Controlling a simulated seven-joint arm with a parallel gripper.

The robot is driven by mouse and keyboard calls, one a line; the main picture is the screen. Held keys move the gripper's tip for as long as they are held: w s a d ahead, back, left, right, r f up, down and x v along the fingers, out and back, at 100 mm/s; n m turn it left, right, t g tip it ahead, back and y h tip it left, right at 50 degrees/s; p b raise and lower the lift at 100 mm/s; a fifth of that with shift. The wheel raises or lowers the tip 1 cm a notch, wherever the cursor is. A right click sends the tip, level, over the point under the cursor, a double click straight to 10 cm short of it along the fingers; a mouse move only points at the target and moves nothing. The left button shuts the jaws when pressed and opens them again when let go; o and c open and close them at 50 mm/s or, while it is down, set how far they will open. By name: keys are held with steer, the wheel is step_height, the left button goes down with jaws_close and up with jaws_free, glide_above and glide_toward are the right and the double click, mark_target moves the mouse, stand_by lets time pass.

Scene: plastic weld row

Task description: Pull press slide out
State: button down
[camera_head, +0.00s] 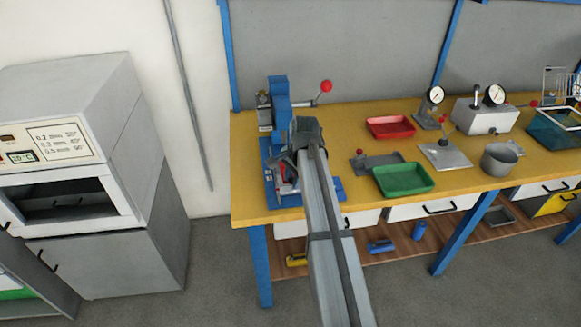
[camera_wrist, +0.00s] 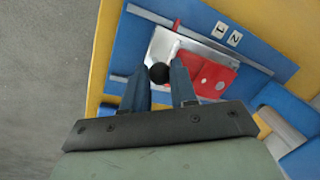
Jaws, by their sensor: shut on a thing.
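The blue press (camera_head: 279,98) stands at the left end of the yellow workbench, with a red-balled lever (camera_head: 326,86) pointing right. In the wrist view, the press slide (camera_wrist: 160,42) is a silver plate with a red block (camera_wrist: 208,72) on it, lying on a blue base plate (camera_wrist: 130,40). A black ball knob (camera_wrist: 159,72) is at the slide's near edge. My gripper (camera_wrist: 161,80) is shut on this knob, one blue-grey finger on each side. In the head view, my arm and gripper hide part of the slide and base.
A grey flat fixture (camera_head: 378,160), a green tray (camera_head: 404,179) and a red tray (camera_head: 390,127) lie right of the press. Gauges and a metal pot (camera_head: 499,159) stand farther right. The bench's left edge is close to the press. A grey oven (camera_head: 75,150) stands left, across a gap.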

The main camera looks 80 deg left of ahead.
steer(key=d, duration=0.4)
steer(key=shift+d, duration=0.1)
steer(key=c, duration=0.9)
jaws_free()
steer(key=shift+r, duration=0.15)
steer(key=shift+r, duration=0.3)
step_height(320, 180, up, 13)
steer(key=w+d, duration=0.1)
steer(key=d, duration=0.1)
steer(key=shift+w+f, duration=0.15)
steer(key=shift+w, duration=0.1)
steer(key=shift+d, duration=0.1)
